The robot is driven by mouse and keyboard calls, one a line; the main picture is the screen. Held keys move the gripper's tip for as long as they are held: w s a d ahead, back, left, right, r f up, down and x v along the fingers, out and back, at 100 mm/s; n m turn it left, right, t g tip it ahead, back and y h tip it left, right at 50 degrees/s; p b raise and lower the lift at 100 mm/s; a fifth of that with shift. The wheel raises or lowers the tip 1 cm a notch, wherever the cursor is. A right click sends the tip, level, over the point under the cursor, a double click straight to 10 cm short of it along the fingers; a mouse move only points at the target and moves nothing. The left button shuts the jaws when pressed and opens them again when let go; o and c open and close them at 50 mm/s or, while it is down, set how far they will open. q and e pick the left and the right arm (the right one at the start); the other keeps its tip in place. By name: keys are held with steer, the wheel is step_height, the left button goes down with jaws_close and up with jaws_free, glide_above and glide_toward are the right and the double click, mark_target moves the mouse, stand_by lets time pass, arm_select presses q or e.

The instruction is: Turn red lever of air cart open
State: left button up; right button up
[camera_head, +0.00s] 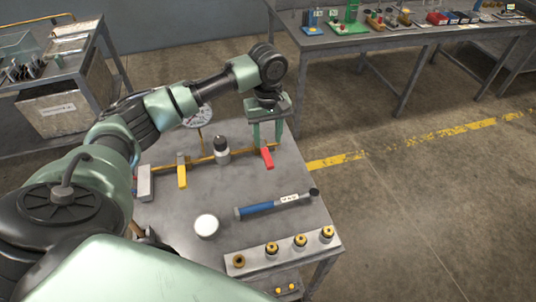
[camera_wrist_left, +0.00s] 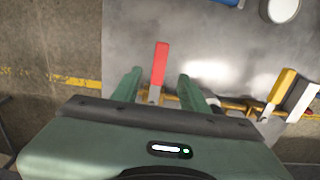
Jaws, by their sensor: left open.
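The red lever (camera_head: 267,158) sits at the right end of the brass pipe (camera_head: 202,162) on the grey metal cart (camera_head: 285,222). My left gripper (camera_head: 266,140) points down just behind the lever, with its fingers apart. In the left wrist view, the red lever (camera_wrist_left: 160,65) stands between the two green fingers (camera_wrist_left: 158,82) and extends beyond their tips. No contact with either finger can be made out. A yellow lever (camera_head: 182,172) is on the same pipe to the left. My right gripper is not in view.
On the cart are a dark-capped white bottle (camera_head: 221,150), a pressure gauge (camera_head: 198,118), a blue-handled tool (camera_head: 275,204), a round white lid (camera_head: 207,226) and a block with brass fittings (camera_head: 284,251). A loaded workbench (camera_head: 410,38) stands behind; open floor lies to the right.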

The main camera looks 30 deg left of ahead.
mark_target(267, 157)
arm_select(q)
step_height(267, 157, down, 7)
steer(key=shift+r+p, duration=0.1)
steer(key=shift+p, duration=0.45)
steer(key=shift+w+a+f, duration=0.1)
steer(key=shift+f, duration=0.6)
steer(key=shift+r, duration=0.1)
jaws_close()
stand_by(0.5)
